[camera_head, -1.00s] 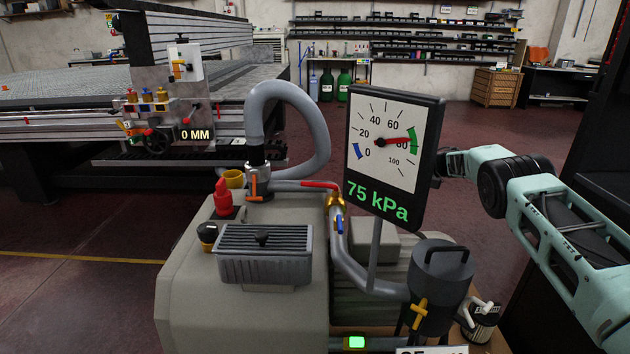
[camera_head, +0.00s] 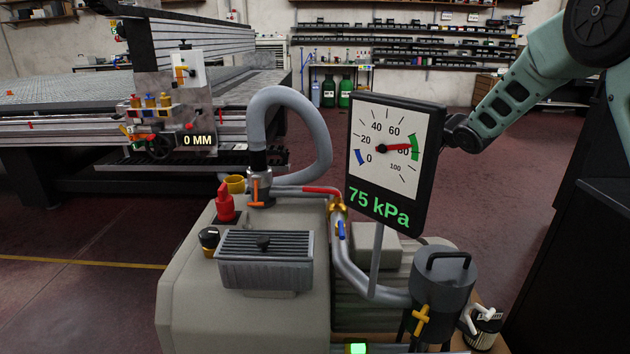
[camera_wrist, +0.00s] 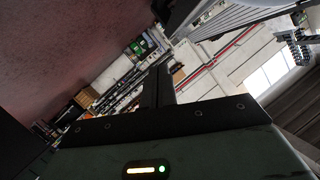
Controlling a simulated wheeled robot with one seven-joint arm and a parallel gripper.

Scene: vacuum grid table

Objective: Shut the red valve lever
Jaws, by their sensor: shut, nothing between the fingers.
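The red valve lever (camera_head: 322,190) points left from a brass valve body (camera_head: 337,206) on the grey pipe, on top of the pump unit. A blue lever (camera_head: 341,229) hangs just below the brass body. The lever lies left of the gauge panel. My arm comes in from the upper right, and its end sits at the right edge of the gauge; the fingers are hidden in the head view. In the wrist view my gripper (camera_wrist: 160,86) is shut and empty, and the red lever cannot be made out there.
The gauge panel (camera_head: 392,165), reading 75 kPa, stands between my arm's end and the lever. A thick grey hose (camera_head: 322,125) arches behind the lever. A red knob (camera_head: 225,203) and orange lever (camera_head: 255,190) are to its left. A dark canister (camera_head: 443,280) stands front right.

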